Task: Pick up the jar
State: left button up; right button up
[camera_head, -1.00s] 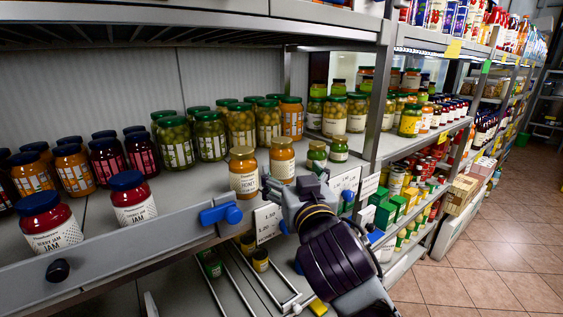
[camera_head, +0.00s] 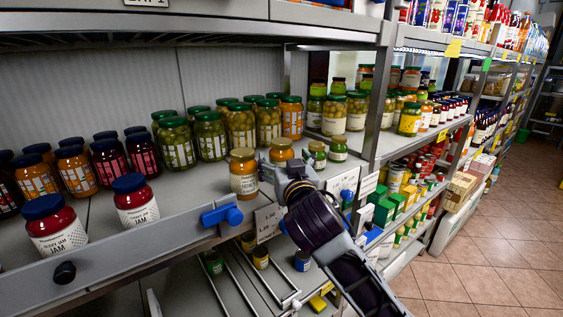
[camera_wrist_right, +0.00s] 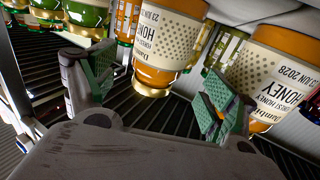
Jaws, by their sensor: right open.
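Two gold-lidded honey jars stand at the shelf's front. The right one (camera_head: 281,151) has its lower part hidden behind my right gripper (camera_head: 277,168). The left one (camera_head: 243,175) stands beside the gripper. In the right wrist view, which looks upside down, the right gripper (camera_wrist_right: 155,84) is open, with a green-padded finger at each side. One honey jar (camera_wrist_right: 165,42) shows between and beyond the fingers, with no clear contact. The other honey jar (camera_wrist_right: 280,75) is outside the finger at the picture's right. My left gripper is out of view.
Small green-lidded jars (camera_head: 338,148) stand right of the honey jars, with pickle jars (camera_head: 211,136) behind. Jam jars (camera_head: 134,200) stand at the left. An upper shelf (camera_head: 190,28) overhangs them. Price tags (camera_head: 268,221) and a blue clip (camera_head: 222,215) line the front edge.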

aim_at(282, 140)
jog(key=shift+w+a+p, duration=0.1)
jog(key=shift+w+p, duration=0.5)
jog(key=shift+w, duration=0.55)
jog(key=shift+w+a+f+p, duration=0.15)
jog(key=shift+w+p, duration=0.1)
jog(key=shift+w, duration=0.45)
jog(key=shift+w+a+r+p, duration=0.1)
jog(key=shift+w+a+p, duration=0.1)
jog(key=shift+w, duration=0.5)
jog(key=shift+d, duration=0.1)
jog(key=c, duration=1.7)
jog(key=shift+r+b, duration=0.7)
jog(key=shift+r, duration=4.35)
